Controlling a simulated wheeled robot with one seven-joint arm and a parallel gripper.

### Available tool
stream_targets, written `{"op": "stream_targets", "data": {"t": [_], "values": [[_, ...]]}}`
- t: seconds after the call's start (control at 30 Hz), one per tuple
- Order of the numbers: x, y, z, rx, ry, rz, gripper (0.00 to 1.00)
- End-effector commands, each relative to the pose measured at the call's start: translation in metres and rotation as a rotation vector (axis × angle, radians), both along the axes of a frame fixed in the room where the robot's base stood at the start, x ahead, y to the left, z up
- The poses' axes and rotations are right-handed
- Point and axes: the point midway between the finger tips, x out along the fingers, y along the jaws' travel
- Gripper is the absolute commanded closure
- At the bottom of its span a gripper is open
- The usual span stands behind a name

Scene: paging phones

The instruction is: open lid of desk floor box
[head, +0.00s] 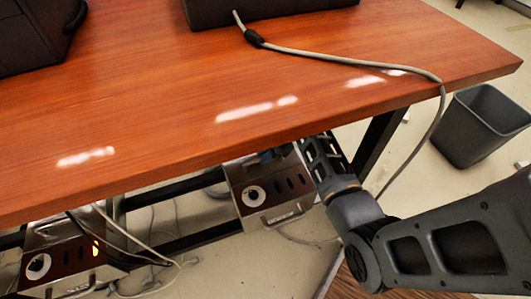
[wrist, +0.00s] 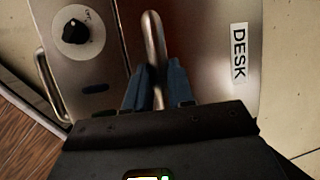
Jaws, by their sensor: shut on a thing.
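The desk floor box (head: 268,190) is a metal box with a dark red front, a round knob and a front handle, under the desk's front edge. In the wrist view its lid (wrist: 205,40) is a brushed metal plate with a white DESK label (wrist: 239,52). A rod-like lid handle (wrist: 153,45) stands between my gripper's blue fingers (wrist: 157,88), which are shut on it. In the head view my gripper (head: 276,153) is at the top of the box, partly hidden by the desk edge. I cannot tell whether the lid is raised.
A wooden desk (head: 200,110) overhangs the box. A second similar box (head: 60,255) with a lit orange switch stands at the lower left, with loose cables nearby. A grey bin (head: 485,125) stands at the right. A grey cable (head: 350,62) hangs over the desk's right edge near my arm.

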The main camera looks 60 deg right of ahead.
Motion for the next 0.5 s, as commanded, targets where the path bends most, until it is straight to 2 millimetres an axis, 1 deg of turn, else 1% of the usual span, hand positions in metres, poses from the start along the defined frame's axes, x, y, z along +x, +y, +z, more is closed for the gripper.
{"op": "stream_targets", "data": {"t": [0.23,0.5], "values": [[0.009,-0.006,0.021,0.042,0.060,-0.004,1.00],[0.029,-0.019,0.050,0.073,0.104,-0.002,1.00]]}}
